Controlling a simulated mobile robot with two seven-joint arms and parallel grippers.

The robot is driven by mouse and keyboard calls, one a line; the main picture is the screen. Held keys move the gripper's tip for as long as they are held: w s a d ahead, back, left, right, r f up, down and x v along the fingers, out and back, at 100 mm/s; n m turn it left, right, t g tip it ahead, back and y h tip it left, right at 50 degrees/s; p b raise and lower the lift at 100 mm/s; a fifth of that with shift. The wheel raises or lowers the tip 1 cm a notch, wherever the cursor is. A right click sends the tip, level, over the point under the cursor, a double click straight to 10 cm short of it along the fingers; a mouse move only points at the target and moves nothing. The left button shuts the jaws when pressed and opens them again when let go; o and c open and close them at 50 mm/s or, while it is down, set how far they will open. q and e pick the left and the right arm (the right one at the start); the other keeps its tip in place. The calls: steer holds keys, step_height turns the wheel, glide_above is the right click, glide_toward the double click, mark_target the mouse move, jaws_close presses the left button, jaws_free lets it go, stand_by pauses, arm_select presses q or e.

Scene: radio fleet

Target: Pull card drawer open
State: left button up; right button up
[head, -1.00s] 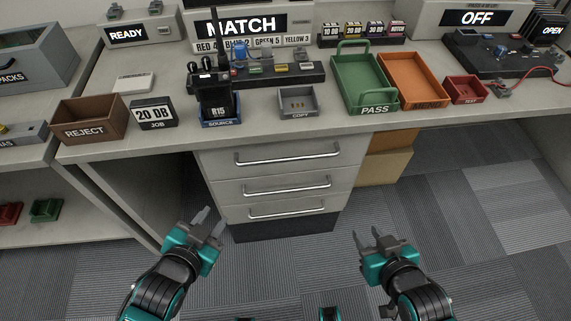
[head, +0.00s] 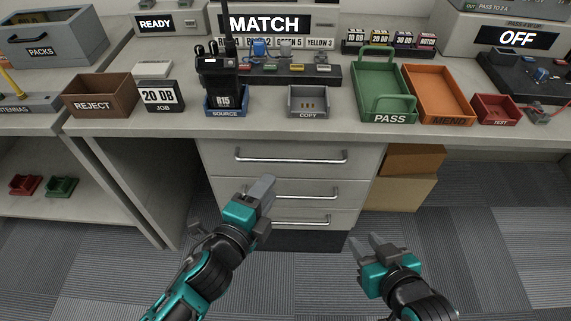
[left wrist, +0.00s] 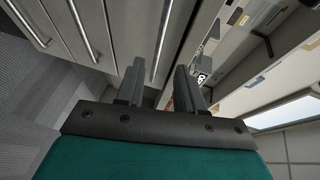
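A grey cabinet under the bench has three closed drawers with bar handles: top drawer (head: 225,158), middle drawer (head: 228,188) and bottom drawer (head: 345,217). No label shows which is the card drawer. My left gripper (head: 266,188) is open and empty in front of the drawers, hiding part of the middle and lower fronts. In the left wrist view a drawer handle (left wrist: 161,40) lines up with the gap between its fingers (left wrist: 158,82), beyond the tips. My right gripper (head: 377,242) is open and empty, low and right of the cabinet, away from the handles.
The bench above holds a reject bin (head: 100,97), a source tray (head: 226,113) with a radio (head: 222,82), a copy tray (head: 308,114), a green pass tray (head: 390,117) and an orange tray (head: 440,95). Cardboard boxes (head: 400,193) stand right of the cabinet.

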mark_target(287, 162)
arm_select(q)
steer(key=b+x, duration=0.1)
steer(key=x, duration=0.8)
steer(key=shift+w+d+f, duration=0.1)
steer(key=shift+w+d, duration=0.1)
steer(key=shift+w, duration=0.1)
steer(key=shift+c, duration=0.4)
jaws_close()
